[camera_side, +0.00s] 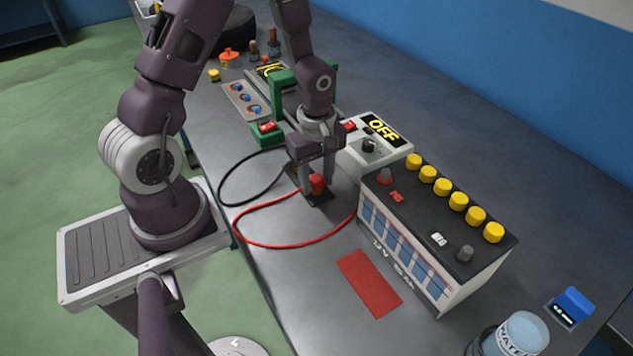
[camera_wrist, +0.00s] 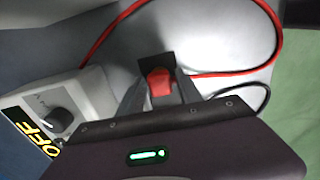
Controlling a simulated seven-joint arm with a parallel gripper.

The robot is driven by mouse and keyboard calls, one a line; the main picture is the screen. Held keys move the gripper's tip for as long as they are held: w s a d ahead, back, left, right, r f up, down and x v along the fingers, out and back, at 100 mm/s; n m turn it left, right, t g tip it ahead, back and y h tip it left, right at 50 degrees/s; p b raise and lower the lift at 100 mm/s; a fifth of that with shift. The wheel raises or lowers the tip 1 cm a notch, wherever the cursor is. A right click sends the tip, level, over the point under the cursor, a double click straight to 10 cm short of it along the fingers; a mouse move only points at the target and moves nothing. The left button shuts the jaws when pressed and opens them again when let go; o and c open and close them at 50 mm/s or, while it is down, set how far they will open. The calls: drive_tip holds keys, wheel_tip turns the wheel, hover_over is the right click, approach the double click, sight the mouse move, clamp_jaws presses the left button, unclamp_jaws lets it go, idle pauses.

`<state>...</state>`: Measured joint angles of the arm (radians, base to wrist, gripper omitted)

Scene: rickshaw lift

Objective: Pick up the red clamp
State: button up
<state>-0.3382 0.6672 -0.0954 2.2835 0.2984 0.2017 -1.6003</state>
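The red clamp (camera_side: 317,184) stands on a small black pad (camera_side: 318,198) on the grey table, with a red cable beside it. My gripper (camera_side: 316,180) points down over the clamp, one finger on each side of it. In the wrist view, the red clamp (camera_wrist: 160,83) sits between the two grey fingers of my gripper (camera_wrist: 161,80), with narrow gaps seen at its sides. The fingers look open.
A battery (camera_side: 440,225) with yellow caps stands to the right. Behind it is a white box (camera_side: 375,146) reading OFF. A green stand (camera_side: 267,133) is close behind my gripper. A red mat (camera_side: 369,283) lies in front. Black and red cables loop to the left.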

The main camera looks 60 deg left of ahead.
sight(317, 178)
clamp_jaws()
wheel_tip(317, 178, up, 10)
drive_tip(key=shift+r, duration=0.1)
idle(0.4)
